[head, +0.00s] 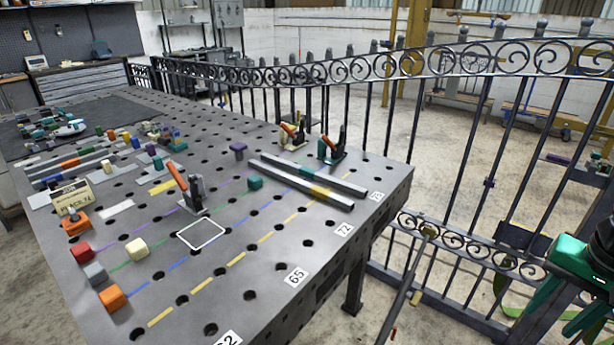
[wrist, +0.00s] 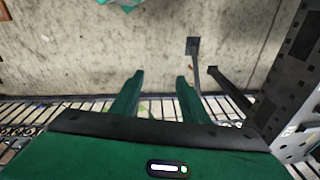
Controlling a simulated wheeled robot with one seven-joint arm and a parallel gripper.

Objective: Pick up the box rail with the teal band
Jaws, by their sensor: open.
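Two dark grey box rails lie side by side on the perforated table (head: 230,262), near its right end. The farther rail (head: 340,184) has a teal band (head: 306,171) around its middle. The nearer rail (head: 285,180) has a yellow band. My green gripper (head: 548,316) is off the table, at the lower right of the head view, well to the right of both rails. In the wrist view my gripper (wrist: 159,76) is open, its two fingers apart with nothing between them. I cannot make out the teal band in the wrist view.
Upright toggle clamps (head: 333,147) stand just behind the rails, and another clamp (head: 188,188) stands left of them. A small teal block (head: 255,183) lies near the rails' left ends. An iron scroll gate (head: 455,62) runs behind the table and along its right side.

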